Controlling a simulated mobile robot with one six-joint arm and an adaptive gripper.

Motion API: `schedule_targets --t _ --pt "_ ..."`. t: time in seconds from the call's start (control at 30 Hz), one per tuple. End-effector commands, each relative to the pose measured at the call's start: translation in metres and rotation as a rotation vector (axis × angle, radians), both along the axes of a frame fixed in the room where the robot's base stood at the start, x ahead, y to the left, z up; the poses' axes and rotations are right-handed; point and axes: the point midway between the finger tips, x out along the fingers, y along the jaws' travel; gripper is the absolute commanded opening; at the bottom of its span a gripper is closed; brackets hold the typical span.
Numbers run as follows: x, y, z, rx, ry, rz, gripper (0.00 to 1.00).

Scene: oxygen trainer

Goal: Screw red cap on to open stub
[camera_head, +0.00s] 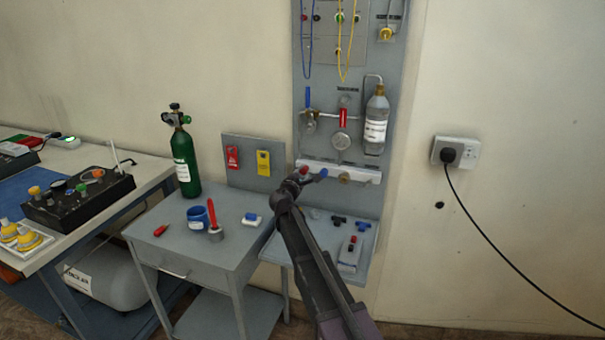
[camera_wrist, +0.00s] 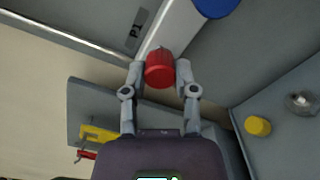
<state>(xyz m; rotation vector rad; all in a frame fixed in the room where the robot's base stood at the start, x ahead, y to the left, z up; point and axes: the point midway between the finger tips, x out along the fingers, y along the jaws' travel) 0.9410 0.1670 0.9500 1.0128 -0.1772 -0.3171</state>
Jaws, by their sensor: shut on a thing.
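My gripper (camera_head: 298,182) is at the left part of the white manifold bar (camera_head: 362,174) on the grey wall panel. In the wrist view my gripper (camera_wrist: 160,76) is shut on the red cap (camera_wrist: 159,70), with one finger on each side. The red cap also shows small in the head view (camera_head: 304,170), in front of the bar's left end. The open stub is not visible behind the cap, so I cannot tell whether they touch. A blue part (camera_head: 322,174) on the bar is just right of the gripper; it shows in the wrist view (camera_wrist: 214,5).
A small shelf (camera_head: 357,262) below the bar holds several small fittings. A grey table (camera_head: 180,240) at left carries a green cylinder (camera_head: 184,155) and a blue cup (camera_head: 197,217). A grey bottle (camera_head: 376,120) and gauges hang above the bar. The wall at right is mostly clear.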

Motion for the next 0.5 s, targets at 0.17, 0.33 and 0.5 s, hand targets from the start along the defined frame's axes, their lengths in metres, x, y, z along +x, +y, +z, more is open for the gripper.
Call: schedule_targets --t 0.17,0.33,0.5 --pt "0.0018 0.0002 0.0006 0.113 -0.043 0.001 0.00" --pt "0.0019 0.0002 0.0006 0.204 -0.075 0.002 0.00" --pt "0.0020 0.0002 0.0007 0.224 -0.083 0.002 0.00"
